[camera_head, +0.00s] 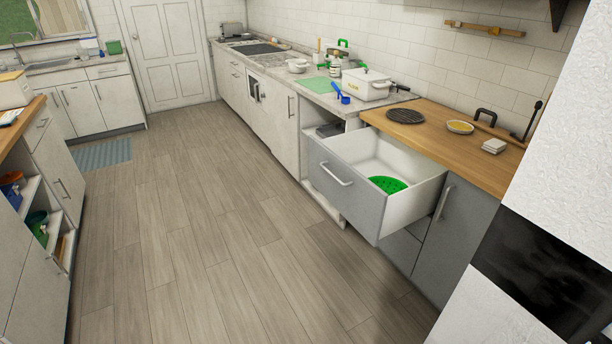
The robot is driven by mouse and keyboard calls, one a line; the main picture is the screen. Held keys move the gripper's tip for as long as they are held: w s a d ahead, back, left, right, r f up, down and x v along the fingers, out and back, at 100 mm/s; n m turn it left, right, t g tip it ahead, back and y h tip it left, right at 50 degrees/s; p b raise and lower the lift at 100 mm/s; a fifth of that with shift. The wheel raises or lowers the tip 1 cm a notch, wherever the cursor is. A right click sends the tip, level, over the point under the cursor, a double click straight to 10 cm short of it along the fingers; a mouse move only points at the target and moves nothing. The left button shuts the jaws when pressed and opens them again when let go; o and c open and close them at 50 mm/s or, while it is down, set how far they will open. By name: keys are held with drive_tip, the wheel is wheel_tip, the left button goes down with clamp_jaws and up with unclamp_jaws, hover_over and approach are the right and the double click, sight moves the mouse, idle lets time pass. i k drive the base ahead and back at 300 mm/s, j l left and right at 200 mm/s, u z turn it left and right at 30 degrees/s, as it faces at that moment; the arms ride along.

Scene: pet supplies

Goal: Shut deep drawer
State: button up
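A deep drawer (345,200) with a grey front stands pulled far out of the counter on the right. Its front carries a pale bar handle (336,174) and faces left toward the open floor. The drawer's inside is white, and a green perforated item (388,184) lies on its bottom. My gripper does not show in the head view, so its state cannot be seen.
A wooden countertop (470,150) with a round dark mat (405,116) and a yellow-filled dish (460,127) lies above the drawer. An open compartment (324,150) is beside it. The wooden floor (200,220) is clear. Another cabinet row (52,165) stands at left.

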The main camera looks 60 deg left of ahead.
sight(339, 167)
drive_tip(key=k+j+u, duration=0.15)
drive_tip(key=j+u, duration=0.25)
drive_tip(key=k+j+u, duration=0.15)
drive_tip(key=j+u, duration=0.5)
drive_tip(key=u, duration=0.5)
drive_tip(key=i+j+z, duration=0.1)
drive_tip(key=z, duration=0.55)
drive_tip(key=i+j+z, duration=0.15)
drive_tip(key=j, duration=0.2)
drive_tip(key=i+j+z, duration=0.15)
drive_tip(key=j, duration=0.2)
drive_tip(key=i+j+z, duration=0.2)
drive_tip(key=j, duration=0.2)
drive_tip(key=j+z, duration=0.15)
drive_tip(key=j, duration=0.25)
drive_tip(key=i+j, duration=0.1)
drive_tip(key=j, duration=0.2)
drive_tip(key=i+j, duration=0.15)
drive_tip(key=j, duration=0.15)
